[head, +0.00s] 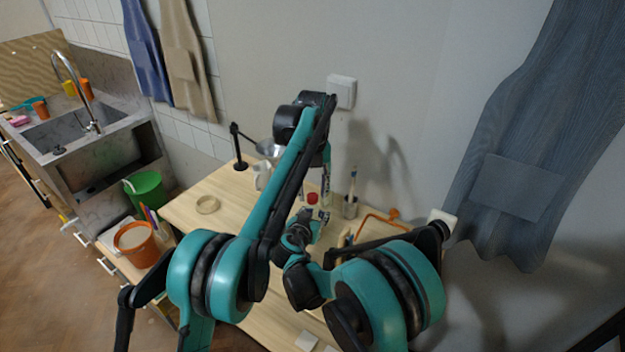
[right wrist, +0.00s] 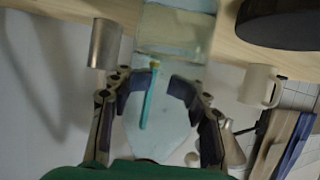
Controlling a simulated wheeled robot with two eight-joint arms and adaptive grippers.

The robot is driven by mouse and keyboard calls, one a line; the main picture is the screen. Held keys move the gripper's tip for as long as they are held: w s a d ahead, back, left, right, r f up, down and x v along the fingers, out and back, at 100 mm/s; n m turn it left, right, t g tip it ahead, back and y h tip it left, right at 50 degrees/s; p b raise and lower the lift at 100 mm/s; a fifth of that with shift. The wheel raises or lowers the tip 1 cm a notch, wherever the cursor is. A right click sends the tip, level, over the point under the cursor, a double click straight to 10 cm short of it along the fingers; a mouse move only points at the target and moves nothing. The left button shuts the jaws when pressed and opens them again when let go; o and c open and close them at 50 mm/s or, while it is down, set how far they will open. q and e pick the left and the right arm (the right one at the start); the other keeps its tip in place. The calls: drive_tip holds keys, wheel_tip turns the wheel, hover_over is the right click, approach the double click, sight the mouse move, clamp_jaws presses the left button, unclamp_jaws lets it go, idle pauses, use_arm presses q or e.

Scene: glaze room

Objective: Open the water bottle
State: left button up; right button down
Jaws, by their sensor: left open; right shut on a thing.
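A clear water bottle (right wrist: 178,30), partly filled with water, stands between the fingers of my right gripper (right wrist: 155,88) in the right wrist view, which shows the scene upside down. My right gripper is shut on its body; it also shows low over the table in the head view (head: 320,215). A red cap (head: 312,198) shows just beyond that gripper in the head view; whether it sits on the bottle is too small to tell. My left gripper (head: 314,187) is open and points down close to the cap. The bottle's top is out of sight in the wrist view.
A metal cup (head: 350,208) with brushes stands right of the grippers. A white mug (right wrist: 260,86) shows in the wrist view. An orange frame (head: 380,220) is at the right. The wall is close behind.

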use_arm(q)
drive_tip(key=shift+f, duration=0.35)
clamp_jaws()
